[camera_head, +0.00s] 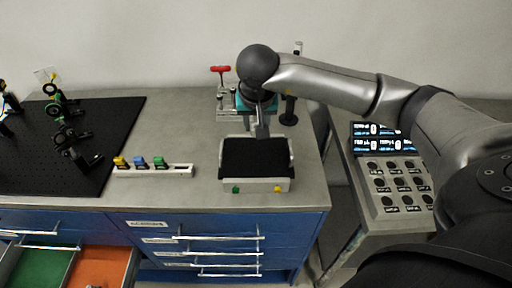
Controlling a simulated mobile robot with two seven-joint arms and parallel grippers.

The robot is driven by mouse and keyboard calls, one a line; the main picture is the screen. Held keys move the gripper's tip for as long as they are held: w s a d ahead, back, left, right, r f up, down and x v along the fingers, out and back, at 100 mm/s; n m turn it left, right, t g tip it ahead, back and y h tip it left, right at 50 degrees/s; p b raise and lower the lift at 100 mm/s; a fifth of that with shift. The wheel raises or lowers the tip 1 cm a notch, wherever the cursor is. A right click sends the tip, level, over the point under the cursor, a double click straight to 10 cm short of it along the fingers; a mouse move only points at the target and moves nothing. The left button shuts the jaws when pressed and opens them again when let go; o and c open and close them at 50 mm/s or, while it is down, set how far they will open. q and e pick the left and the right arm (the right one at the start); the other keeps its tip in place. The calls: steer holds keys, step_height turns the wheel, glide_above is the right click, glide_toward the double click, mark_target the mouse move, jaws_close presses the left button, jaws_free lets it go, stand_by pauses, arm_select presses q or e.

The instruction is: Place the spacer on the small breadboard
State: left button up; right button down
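A small black-topped board (255,157) with pale sides sits near the front right of the bench; it looks like the small breadboard. Its front edge carries a green and a yellow mark. My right arm comes in from the right and bends down behind the board. My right gripper (262,130) points down at the board's back edge, seen small and partly hidden by the wrist; whether its fingers are open, or hold anything, I cannot tell. I cannot clearly make out the spacer. My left gripper is not in view.
A rack with a red T-handle (220,70) and a black post (289,112) stand behind the board. A white strip (180,171) with coloured blocks lies to its left. A large black breadboard (115,125) holds optics. A control panel (395,180) stands right. A drawer (105,264) is open.

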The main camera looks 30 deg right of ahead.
mark_target(256, 154)
step_height(256, 154, down, 4)
steer(key=shift+r, duration=0.2)
steer(key=shift+f, duration=0.55)
step_height(256, 154, down, 3)
steer(key=shift+f, duration=0.5)
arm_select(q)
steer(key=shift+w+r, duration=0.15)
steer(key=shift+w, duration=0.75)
arm_select(e)
steer(key=shift+f, duration=0.2)
steer(key=shift+c, duration=2.4)
jaws_free()
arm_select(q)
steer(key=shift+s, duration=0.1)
